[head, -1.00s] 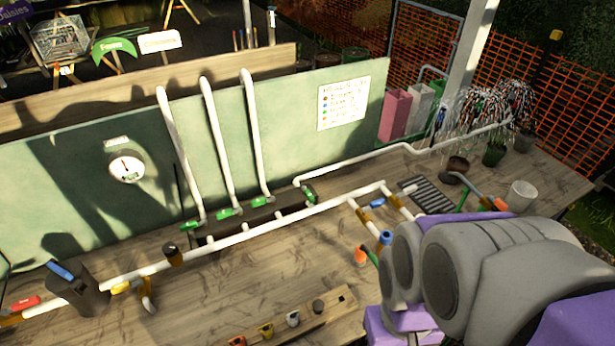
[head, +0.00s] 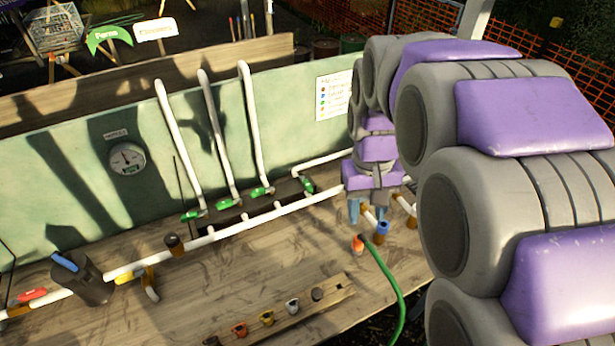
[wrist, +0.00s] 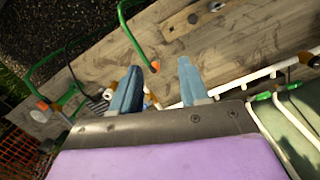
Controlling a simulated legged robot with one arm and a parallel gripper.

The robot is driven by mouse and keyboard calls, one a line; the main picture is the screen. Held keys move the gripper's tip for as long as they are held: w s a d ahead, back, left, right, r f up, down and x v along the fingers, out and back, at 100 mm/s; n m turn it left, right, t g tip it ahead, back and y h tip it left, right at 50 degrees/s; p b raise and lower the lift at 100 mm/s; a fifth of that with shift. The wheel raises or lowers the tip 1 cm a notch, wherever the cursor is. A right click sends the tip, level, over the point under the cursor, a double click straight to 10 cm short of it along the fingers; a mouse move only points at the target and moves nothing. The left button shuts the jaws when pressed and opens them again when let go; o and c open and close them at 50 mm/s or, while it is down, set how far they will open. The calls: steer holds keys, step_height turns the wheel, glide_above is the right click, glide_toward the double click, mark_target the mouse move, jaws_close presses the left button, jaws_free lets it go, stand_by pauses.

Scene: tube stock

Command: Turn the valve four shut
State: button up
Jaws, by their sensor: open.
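A white pipe manifold (head: 240,225) on the wooden bench carries a row of green-handled valves: one at the left (head: 192,215), one in the middle (head: 225,204), one further right (head: 261,192) and one at the right end (head: 307,185). No valve number is readable, so I cannot tell which is valve four. My gripper (head: 368,216) points down, open and empty, over the right part of the pipework, right of the green valves. In the wrist view its blue-grey fingers (wrist: 160,75) stand apart, with green handles (wrist: 262,97) off to the right. My arm hides the pipework's right end.
A blue-handled valve (head: 65,262), a red handle (head: 32,295) and a yellow handle (head: 124,278) sit at the left. A gauge (head: 127,158) hangs on the green panel (head: 60,185). A wooden strip with fittings (head: 290,308) lies in front. A green hose (head: 388,280) hangs nearby.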

steer(key=w, duration=1)
steer(key=n+t+p, duration=0.1)
steer(key=n+p, duration=0.2)
steer(key=p, duration=0.1)
glide_above(308, 184)
step_height(308, 184, down, 10)
steer(key=shift+n, duration=0.3)
step_height(308, 184, down, 17)
steer(key=shift+f+b, duration=0.15)
steer(key=shift+b, duration=0.3)
jaws_close()
